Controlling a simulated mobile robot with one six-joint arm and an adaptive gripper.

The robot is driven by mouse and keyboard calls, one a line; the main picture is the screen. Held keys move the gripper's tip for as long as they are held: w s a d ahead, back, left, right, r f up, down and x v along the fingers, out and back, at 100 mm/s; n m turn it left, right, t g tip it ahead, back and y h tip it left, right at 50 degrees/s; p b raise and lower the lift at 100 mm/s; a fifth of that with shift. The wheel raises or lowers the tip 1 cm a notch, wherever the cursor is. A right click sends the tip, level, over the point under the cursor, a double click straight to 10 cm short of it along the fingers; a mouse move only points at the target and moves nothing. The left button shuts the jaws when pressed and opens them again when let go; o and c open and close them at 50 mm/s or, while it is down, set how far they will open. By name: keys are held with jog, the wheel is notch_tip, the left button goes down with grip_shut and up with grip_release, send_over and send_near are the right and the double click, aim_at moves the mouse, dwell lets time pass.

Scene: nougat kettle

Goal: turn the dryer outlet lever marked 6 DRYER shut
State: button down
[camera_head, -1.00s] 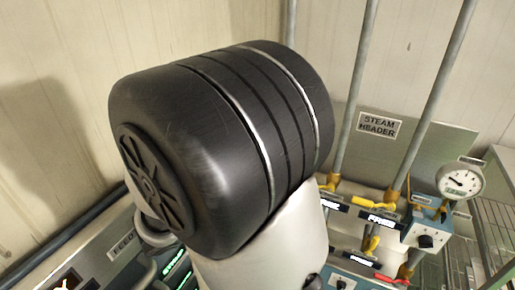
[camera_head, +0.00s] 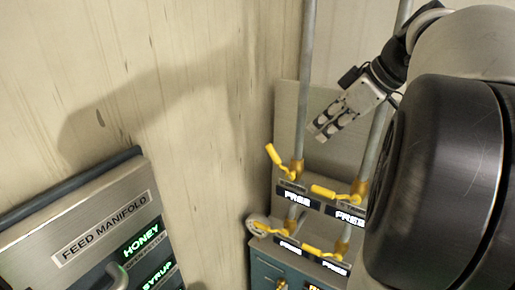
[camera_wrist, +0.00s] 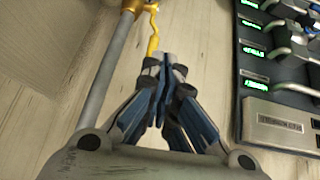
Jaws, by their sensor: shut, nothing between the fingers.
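Several yellow valve levers show in the head view. One upper-left lever (camera_head: 273,155) slants up and left from its brass valve. The upper-right lever (camera_head: 325,192) and lower-right lever (camera_head: 318,252) lie nearly level across their pipes. I cannot read a 6 DRYER mark, so I cannot tell which lever is the dryer's. My gripper (camera_head: 318,131) is shut and empty, up and right of the upper-left lever and apart from it in the head view. In the wrist view a yellow lever (camera_wrist: 152,40) lies just beyond the shut fingertips (camera_wrist: 165,66); contact cannot be told.
Vertical steel pipes (camera_head: 307,60) rise behind the valves, with lit FREE displays (camera_head: 297,197) below them. A teal cabinet (camera_head: 268,270) stands underneath. The feed manifold panel (camera_head: 75,245) is at lower left. My dark arm joint hides the right side.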

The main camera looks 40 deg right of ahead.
send_near(276, 155)
jog(key=x, duration=0.5)
jog(key=shift+s+f, duration=0.15)
jog(key=shift+f, duration=0.1)
jog(key=shift+w+f+p, duration=0.3)
jog(key=shift+w, duration=0.1)
jog(key=shift+w+a+r+p, duration=0.1)
jog(key=shift+w+p, duration=0.05)
jog(key=shift+p, duration=0.25)
jog(key=shift+w+g, duration=0.15)
jog(key=shift+g, duration=0.15)
